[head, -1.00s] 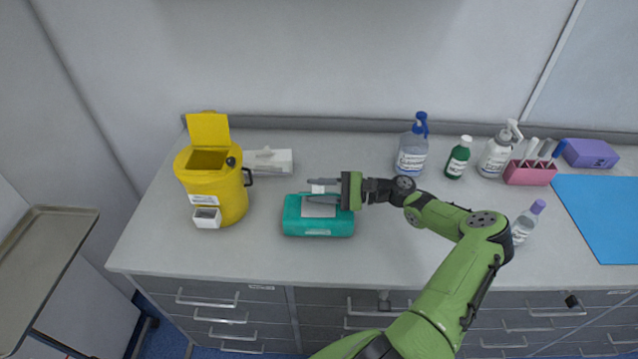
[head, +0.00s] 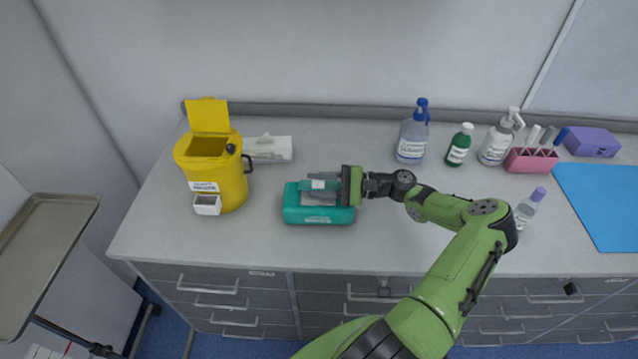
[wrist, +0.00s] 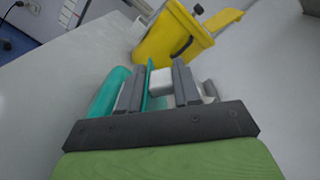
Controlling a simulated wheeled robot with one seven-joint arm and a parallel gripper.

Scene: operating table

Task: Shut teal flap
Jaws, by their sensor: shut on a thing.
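The teal box (head: 320,216) sits on the counter, left of my arm, near the front edge. Its teal flap (head: 322,184) shows raised between the fingers of my gripper (head: 316,188), over the box. In the wrist view the flap (wrist: 148,82) is a thin upright teal sheet between the two grey fingers, with a white piece (wrist: 160,82) beside it. The gripper is shut on the flap. The fingers and palm hide much of the box top; the box side (wrist: 106,94) shows at left in the wrist view.
A yellow bin (head: 217,178) with its lid up stands left of the box, a white box (head: 268,149) behind. Bottles (head: 412,140), a pink rack (head: 528,160) and a purple box (head: 592,142) stand right. Counter between box and bottles is mostly clear.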

